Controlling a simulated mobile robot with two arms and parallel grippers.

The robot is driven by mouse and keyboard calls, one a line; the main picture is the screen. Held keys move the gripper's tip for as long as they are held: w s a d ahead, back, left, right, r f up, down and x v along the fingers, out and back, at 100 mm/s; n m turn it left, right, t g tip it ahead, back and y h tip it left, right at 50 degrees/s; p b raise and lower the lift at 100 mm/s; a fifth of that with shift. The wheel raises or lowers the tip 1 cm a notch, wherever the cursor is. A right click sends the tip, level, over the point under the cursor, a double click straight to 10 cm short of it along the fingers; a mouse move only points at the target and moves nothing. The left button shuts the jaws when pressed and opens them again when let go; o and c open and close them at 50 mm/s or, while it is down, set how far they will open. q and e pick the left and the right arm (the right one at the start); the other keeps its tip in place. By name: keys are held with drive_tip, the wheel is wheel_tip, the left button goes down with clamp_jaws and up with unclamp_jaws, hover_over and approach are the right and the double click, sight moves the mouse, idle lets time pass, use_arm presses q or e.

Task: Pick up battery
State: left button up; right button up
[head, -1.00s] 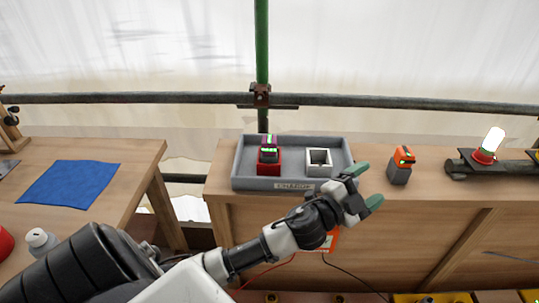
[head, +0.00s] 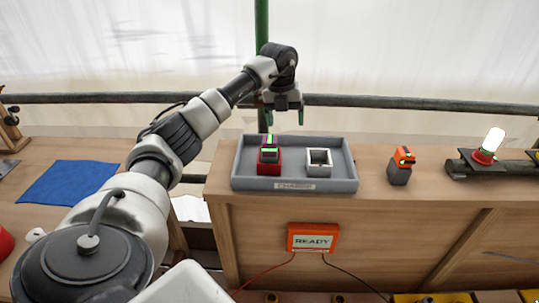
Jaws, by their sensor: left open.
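A second battery-like block, orange over grey with a green light (head: 401,165), stands on the bench to the right of the tray. My left gripper (head: 285,118) is open and empty, fingers pointing down, above the tray and slightly right of the purple-topped block. It touches nothing. My right gripper is not in view.
An empty white square holder (head: 318,163) is in the tray. A lit lamp with a red base (head: 485,156) stands on a dark rail at the right. An orange READY sign (head: 313,238) is on the bench front. A blue cloth (head: 67,182) lies on the left table.

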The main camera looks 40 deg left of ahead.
sight(270, 139)
use_arm(q)
drive_tip(key=shift+n+g+y, duration=0.5)
drive_tip(key=shift+n, duration=0.1)
drive_tip(key=a, duration=0.1)
drive_tip(key=s+a+r, duration=0.1)
drive_tip(key=a, duration=0.1)
drive_tip(key=shift+s+a+r, duration=0.2)
drive_tip(key=shift+s+r, duration=0.15)
drive_tip(key=shift+s, duration=0.05)
wheel_tip(270, 139, down, 5)
drive_tip(key=shift+s+a+r, duration=0.1)
drive_tip(key=shift+a+r, duration=0.05)
drive_tip(key=shift+s+f+p, duration=0.15)
drive_tip(key=shift+f+p, duration=0.2)
drive_tip(key=shift+f, duration=1.15)
drive_tip(key=shift+s+f+p, duration=0.15)
drive_tip(key=shift+f+p, duration=0.15)
drive_tip(key=shift+f, duration=1.15)
drive_tip(key=c, duration=1.1)
drive_tip(key=shift+r, duration=0.1)
drive_tip(key=shift+c, duration=0.2)
